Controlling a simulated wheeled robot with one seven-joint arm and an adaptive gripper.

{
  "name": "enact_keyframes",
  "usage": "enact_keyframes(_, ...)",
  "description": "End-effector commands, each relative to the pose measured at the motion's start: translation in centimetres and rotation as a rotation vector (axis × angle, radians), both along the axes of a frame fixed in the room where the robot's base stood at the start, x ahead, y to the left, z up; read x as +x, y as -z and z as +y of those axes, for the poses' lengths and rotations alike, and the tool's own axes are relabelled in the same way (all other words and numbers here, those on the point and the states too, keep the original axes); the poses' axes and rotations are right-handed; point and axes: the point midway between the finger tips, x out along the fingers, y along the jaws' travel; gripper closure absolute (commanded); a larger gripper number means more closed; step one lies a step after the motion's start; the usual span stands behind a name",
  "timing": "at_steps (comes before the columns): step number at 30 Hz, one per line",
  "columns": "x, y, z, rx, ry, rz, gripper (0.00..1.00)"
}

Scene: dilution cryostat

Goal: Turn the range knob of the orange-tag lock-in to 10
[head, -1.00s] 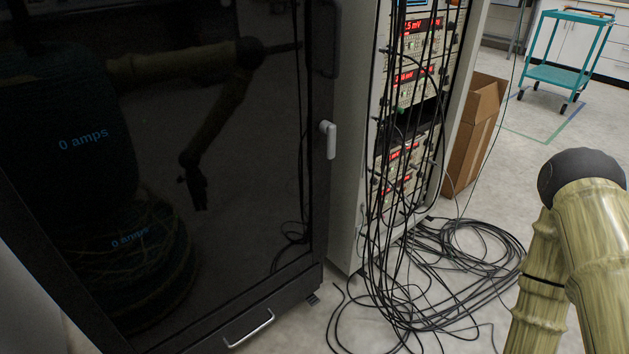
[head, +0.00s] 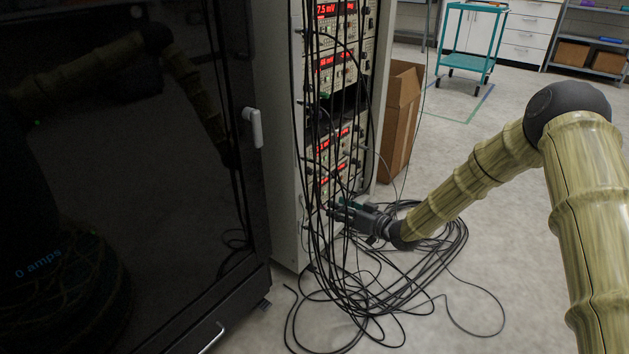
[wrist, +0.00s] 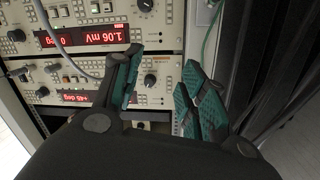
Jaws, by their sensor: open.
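Several cream lock-in units with red displays are stacked in the rack, an upper pair (head: 338,62) and a lower pair (head: 340,143) in the head view. No orange tag can be made out. In the wrist view a lock-in appears upside down, its display (wrist: 88,38) reading 1.06 mV; another display (wrist: 78,98) reads +45 deg. Dark knobs show there, one (wrist: 150,80) between the fingers; I cannot tell which is the range knob. My gripper (head: 345,208) is low at the rack front, behind cables. Its teal fingers (wrist: 163,62) are apart and empty, before the panels.
Loose black cables (head: 330,240) hang down the rack front and pile on the floor. A grey cable (wrist: 72,60) crosses the panel. A dark glass cabinet (head: 150,200) stands at left. A cardboard box (head: 402,115) is right of the rack; a teal cart (head: 468,72) stands farther back.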

Motion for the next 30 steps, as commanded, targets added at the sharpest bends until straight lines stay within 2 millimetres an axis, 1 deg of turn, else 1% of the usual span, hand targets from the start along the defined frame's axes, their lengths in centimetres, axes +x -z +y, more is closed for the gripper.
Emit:
enact_keyframes(1,1.4,-1.6,-0.3,0.011,-0.017,-0.048,0.58)
enact_keyframes(3,2.6,-3.6,-0.5,0.022,-0.041,-0.098,0.58)
enact_keyframes(6,3.6,-5.3,-0.7,0.03,-0.061,-0.138,0.58)
enact_keyframes(7,3.8,-5.5,-0.6,0.029,-0.065,-0.145,0.58)
enact_keyframes(11,4.4,-5.7,0.0,0.031,-0.072,-0.154,0.58)
enact_keyframes(13,4.8,-5.7,0.7,0.031,-0.072,-0.153,0.58)
enact_keyframes(24,8.4,-5.4,5.3,0.03,-0.071,-0.151,0.58)
enact_keyframes(30,9.7,-5.6,7.1,0.029,-0.07,-0.15,0.58)
